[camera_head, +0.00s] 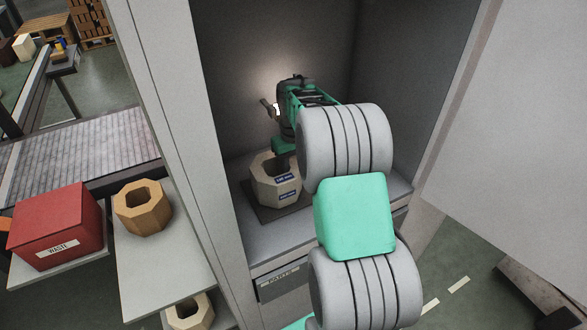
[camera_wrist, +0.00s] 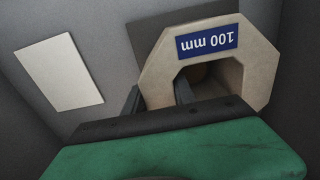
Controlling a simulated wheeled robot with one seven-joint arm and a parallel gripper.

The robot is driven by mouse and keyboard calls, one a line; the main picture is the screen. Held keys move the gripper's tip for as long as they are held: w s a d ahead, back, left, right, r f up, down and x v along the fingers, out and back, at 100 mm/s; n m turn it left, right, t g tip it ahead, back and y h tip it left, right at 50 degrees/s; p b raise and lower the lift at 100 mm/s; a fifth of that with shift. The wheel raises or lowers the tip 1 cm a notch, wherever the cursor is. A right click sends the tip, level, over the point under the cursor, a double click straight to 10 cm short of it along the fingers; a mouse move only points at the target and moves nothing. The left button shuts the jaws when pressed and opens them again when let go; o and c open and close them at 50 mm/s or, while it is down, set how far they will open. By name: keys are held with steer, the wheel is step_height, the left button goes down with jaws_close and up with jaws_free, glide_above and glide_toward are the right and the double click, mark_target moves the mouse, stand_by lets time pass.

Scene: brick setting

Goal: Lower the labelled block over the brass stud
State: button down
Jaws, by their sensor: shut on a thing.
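The labelled block (camera_head: 262,190) is a pale, eight-sided ring with blue labels, inside the grey cabinet in the head view. In the wrist view the block (camera_wrist: 262,72) shows a blue "100 mm" label, upside down. My gripper (camera_wrist: 158,92) is shut on the block's wall, one finger in the hole and one outside. A dim brownish shape (camera_wrist: 198,73) shows inside the hole; it may be the brass stud, mostly hidden by the block. The block is over a dark plate (camera_head: 264,213); I cannot tell whether it touches it.
Cabinet walls stand close behind and beside my arm, with an open door (camera_head: 510,130) at right. A drawer (camera_head: 282,279) is below. Outside, left, are a tan ring block (camera_head: 143,222) on a shelf, another below (camera_head: 188,318), and a red WASTE box (camera_head: 55,222).

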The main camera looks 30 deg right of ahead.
steer(key=c, duration=0.9)
jaws_free()
steer(key=shift+f, duration=0.1)
steer(key=shift+c, duration=0.2)
steer(key=shift+s+f, duration=0.15)
step_height(320, 180, up, 9)
steer(key=p, duration=0.6)
steer(key=shift+r, duration=0.2)
steer(key=shift+f, duration=0.1)
